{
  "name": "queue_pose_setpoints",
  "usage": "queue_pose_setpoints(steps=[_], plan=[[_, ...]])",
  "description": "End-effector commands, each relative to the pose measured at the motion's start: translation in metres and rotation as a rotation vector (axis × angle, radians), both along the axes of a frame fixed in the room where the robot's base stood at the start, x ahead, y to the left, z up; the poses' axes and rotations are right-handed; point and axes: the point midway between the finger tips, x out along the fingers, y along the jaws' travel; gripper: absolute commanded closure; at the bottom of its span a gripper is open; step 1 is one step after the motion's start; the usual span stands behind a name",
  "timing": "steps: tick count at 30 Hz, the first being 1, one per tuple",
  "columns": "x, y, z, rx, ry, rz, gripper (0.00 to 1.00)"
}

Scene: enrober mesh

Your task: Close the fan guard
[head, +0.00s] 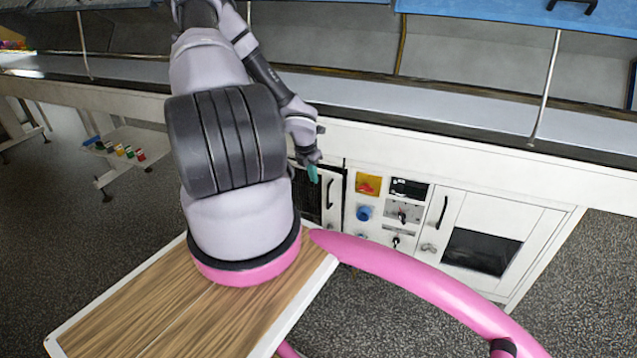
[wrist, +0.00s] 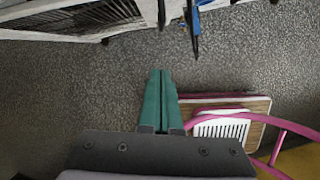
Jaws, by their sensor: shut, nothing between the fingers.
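The fan guard appears to be the white-framed panel with dark mesh and a black upright handle (head: 330,193) on the machine's front, in the middle of the head view. My arm hides its left part. A dark strip shows along its right edge; I cannot tell how far it stands open. In the wrist view a white-framed dark grille (wrist: 75,17) shows at the upper left. My gripper (head: 314,174) is in front of the panel's upper part; contact cannot be told. Its green fingers (wrist: 161,72) are together and empty in the wrist view, pointing towards the machine, with floor beneath.
Right of the panel are a yellow switch plate (head: 368,184), a blue knob (head: 364,213) and another door with a dark window (head: 482,250). A long white beam (head: 470,165) runs above. My wood-topped base and pink rail are in front.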

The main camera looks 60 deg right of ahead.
Motion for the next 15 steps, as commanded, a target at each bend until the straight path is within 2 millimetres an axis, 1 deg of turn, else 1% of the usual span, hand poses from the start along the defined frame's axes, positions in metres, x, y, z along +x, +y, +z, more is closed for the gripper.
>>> queue_pose_setpoints(steps=[2,5,6,8,9,11,12,14,15], plan=[[-0.002,-0.001,0.001,-0.007,-0.039,-0.113,1.00],[-0.006,-0.005,0.002,-0.024,-0.144,-0.421,1.00],[-0.009,-0.006,0.002,-0.030,-0.201,-0.591,1.00],[-0.012,-0.009,0.004,-0.038,-0.296,-0.873,1.00],[-0.015,-0.012,0.005,-0.042,-0.361,-1.071,1.00],[-0.019,-0.015,0.009,-0.043,-0.459,-1.364,1.00],[-0.022,-0.017,0.011,-0.043,-0.523,-1.559,1.00],[-0.027,-0.019,0.015,-0.038,-0.610,-1.835,1.00],[-0.030,-0.021,0.018,-0.033,-0.666,-2.006,1.00]])
